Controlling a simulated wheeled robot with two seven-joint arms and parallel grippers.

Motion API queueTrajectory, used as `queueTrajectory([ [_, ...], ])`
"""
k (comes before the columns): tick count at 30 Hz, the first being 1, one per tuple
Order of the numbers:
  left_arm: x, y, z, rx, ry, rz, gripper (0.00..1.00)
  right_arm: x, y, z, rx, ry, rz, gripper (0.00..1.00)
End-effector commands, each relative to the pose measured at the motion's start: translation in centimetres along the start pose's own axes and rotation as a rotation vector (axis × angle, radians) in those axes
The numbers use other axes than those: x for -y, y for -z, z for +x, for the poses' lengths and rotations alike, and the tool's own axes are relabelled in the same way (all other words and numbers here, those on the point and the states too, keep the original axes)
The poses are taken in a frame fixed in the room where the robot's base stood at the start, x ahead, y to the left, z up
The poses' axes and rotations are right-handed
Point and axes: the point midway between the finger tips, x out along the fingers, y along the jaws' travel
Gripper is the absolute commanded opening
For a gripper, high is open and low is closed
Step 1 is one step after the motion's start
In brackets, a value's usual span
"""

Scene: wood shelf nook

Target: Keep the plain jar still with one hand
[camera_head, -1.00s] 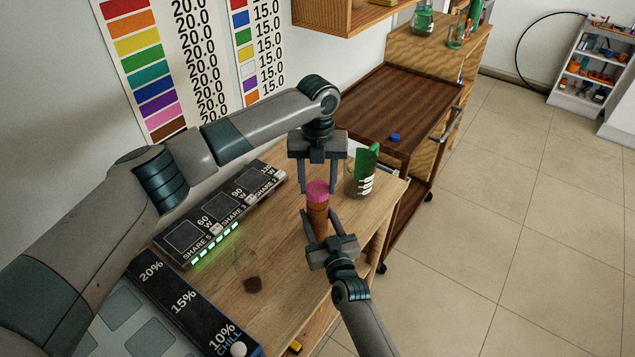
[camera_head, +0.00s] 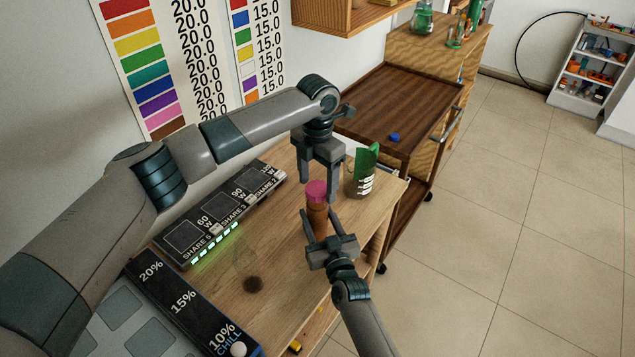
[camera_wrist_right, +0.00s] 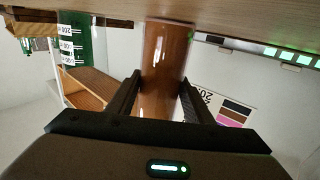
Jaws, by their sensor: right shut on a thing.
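A brown jar with a pink lid (camera_head: 316,187) stands upright near the right edge of the wooden bench; its plain, glossy brown side fills the middle of the right wrist view (camera_wrist_right: 165,55). My right gripper (camera_head: 319,228) is shut on its body from the front, one finger on each side. It also shows in the right wrist view (camera_wrist_right: 158,95). My left gripper (camera_head: 318,192) comes down from above, with its fingers apart on either side of the pink lid. Whether they press on the lid I cannot tell.
A beaker with a green piece (camera_head: 362,175) stands just behind the jar. A black panel with glowing green lights (camera_head: 222,212) lies along the wall. A dark brown cart (camera_head: 400,105) holds a blue cap (camera_head: 395,137).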

Motion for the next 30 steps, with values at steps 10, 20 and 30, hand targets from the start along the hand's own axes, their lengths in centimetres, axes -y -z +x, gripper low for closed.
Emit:
queueTrajectory([
  [10, 0.1, 0.0, -0.3, 0.000, 0.001, 0.000, 0.64, 0.0, -0.1, 0.0, 0.001, 0.000, -0.001, 0.00],
  [20, 0.0, -0.1, -3.5, 0.001, 0.001, -0.001, 0.64, 0.0, -0.1, 0.0, 0.001, 0.000, 0.000, 0.00],
  [30, 0.1, 0.0, -4.5, -0.001, 0.001, 0.000, 0.64, 0.0, -0.1, 0.0, 0.001, 0.000, 0.000, 0.00],
])
